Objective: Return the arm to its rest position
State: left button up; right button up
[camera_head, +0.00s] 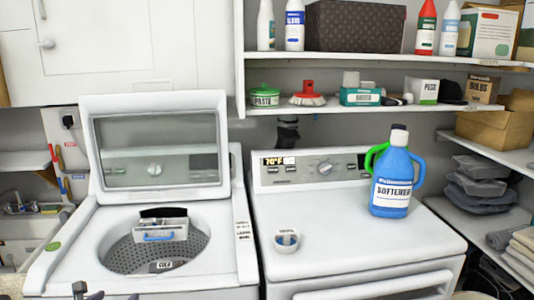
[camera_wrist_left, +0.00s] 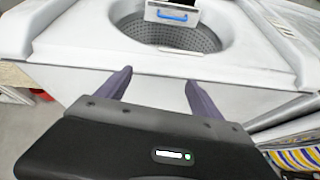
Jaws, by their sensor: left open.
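My left gripper (camera_head: 104,294) shows only its dark fingertips at the bottom left edge of the head view, in front of the washer. In the left wrist view my left gripper (camera_wrist_left: 158,88) has two grey fingers spread wide, with nothing between them. The white washer (camera_head: 50,262) stands beyond the fingertips with its lid (camera_head: 110,110) raised. A dispenser drawer with a blue handle (camera_head: 158,237) sits over the perforated drum (camera_head: 190,248); it also shows at the top of the left wrist view (camera_wrist_left: 172,16). My right gripper is out of view.
Shelves (camera_head: 350,106) above hold bottles and boxes. Folded cloths (camera_head: 480,190) lie on the right shelving. A striped object (camera_wrist_left: 295,157) is at the wrist view's lower right.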

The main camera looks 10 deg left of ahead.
pick_arm(q)
jog(key=s+d+f+m+g+h, duration=0.2)
jog(key=s+d+f+m+g, duration=0.4)
jog(key=d+f+m, duration=0.6)
jog(key=s+d+f+m+g+h, duration=0.1)
jog(key=s+d+f+m+g, duration=0.2)
jog(key=s+d+f+m, duration=0.7)
jog(key=s+d+f+m+g+h, duration=0.1)
jog(key=s+d+f+m+h, duration=0.1)
jog(key=s+d+f+m, duration=0.2)
jog(key=s+d+f+m+g+h, duration=0.1)
jog(key=s+d+f+m, duration=0.3)
jog(key=d+m, duration=0.6)
jog(key=d+h, duration=0.1)
jog(key=d, duration=0.4)
jog(key=shift+s+d+g, duration=0.15)
jog(key=shift+d+g, duration=0.15)
jog(key=shift+d, duration=0.05)
jog(key=shift+f, duration=0.1)
jog(key=shift+c, duration=0.5)
